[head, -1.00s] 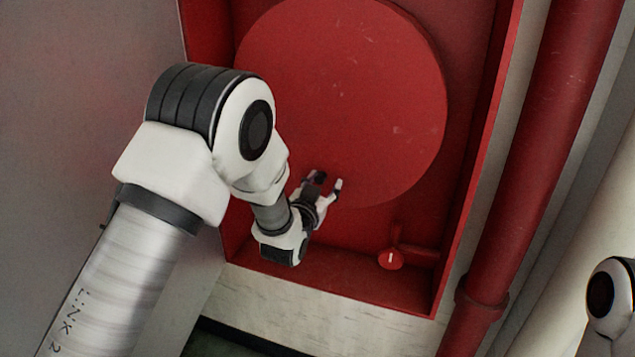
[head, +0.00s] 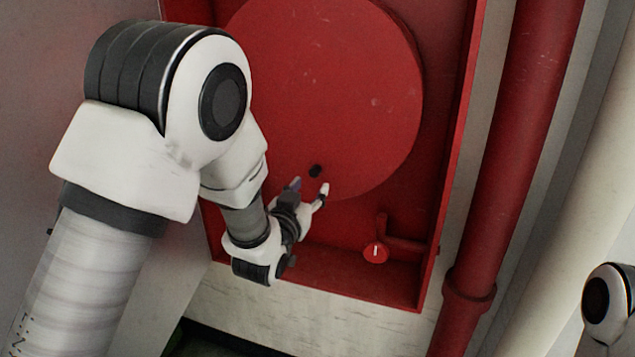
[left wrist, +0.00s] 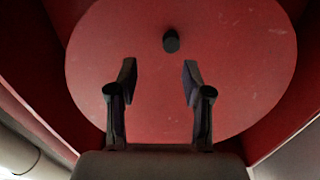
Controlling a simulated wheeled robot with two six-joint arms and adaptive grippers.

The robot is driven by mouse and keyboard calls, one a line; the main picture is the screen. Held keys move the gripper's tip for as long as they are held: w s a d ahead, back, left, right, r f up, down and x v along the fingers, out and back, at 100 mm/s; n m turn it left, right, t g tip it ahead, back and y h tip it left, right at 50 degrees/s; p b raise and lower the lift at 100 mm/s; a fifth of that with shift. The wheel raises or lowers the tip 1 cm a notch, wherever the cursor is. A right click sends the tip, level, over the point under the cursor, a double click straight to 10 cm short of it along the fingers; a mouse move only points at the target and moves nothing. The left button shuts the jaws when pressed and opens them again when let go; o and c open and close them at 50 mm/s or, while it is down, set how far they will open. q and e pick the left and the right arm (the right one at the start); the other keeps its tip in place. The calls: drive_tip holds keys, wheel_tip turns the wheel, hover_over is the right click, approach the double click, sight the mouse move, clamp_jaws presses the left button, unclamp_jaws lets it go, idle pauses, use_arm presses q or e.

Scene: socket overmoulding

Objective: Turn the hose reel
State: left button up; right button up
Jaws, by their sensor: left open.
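The hose reel (head: 340,90) is a large red disc inside a red wall cabinet. It also shows in the left wrist view (left wrist: 215,85). A small dark knob (head: 316,171) sticks out near the disc's lower edge. In the left wrist view the knob (left wrist: 171,41) lies beyond the fingertips, roughly centred between them. My left gripper (head: 310,187) is open and empty, just below the knob and apart from it in the head view. Its two dark fingers (left wrist: 159,80) stand apart in the left wrist view. My right gripper is not in view.
The red cabinet (head: 452,150) walls frame the reel on its sides and bottom. A red valve knob (head: 375,253) with a white mark sits at the lower right inside it. A thick red pipe (head: 520,140) runs along the right. A grey panel (head: 60,40) stands at the left.

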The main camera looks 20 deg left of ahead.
sight(311, 176)
use_arm(q)
drive_tip(key=w, duration=0.2)
drive_tip(key=w+a+p, duration=0.1)
drive_tip(key=w, duration=0.1)
drive_tip(key=w+p, duration=0.1)
drive_tip(key=w, duration=0.1)
drive_tip(key=shift+w+a+f, duration=0.2)
drive_tip(key=shift+w+a, duration=0.05)
drive_tip(key=shift+w, duration=0.05)
drive_tip(key=shift+s+d+r, duration=0.1)
drive_tip(key=shift+d, duration=0.2)
drive_tip(key=shift+a, duration=0.3)
clamp_jaws()
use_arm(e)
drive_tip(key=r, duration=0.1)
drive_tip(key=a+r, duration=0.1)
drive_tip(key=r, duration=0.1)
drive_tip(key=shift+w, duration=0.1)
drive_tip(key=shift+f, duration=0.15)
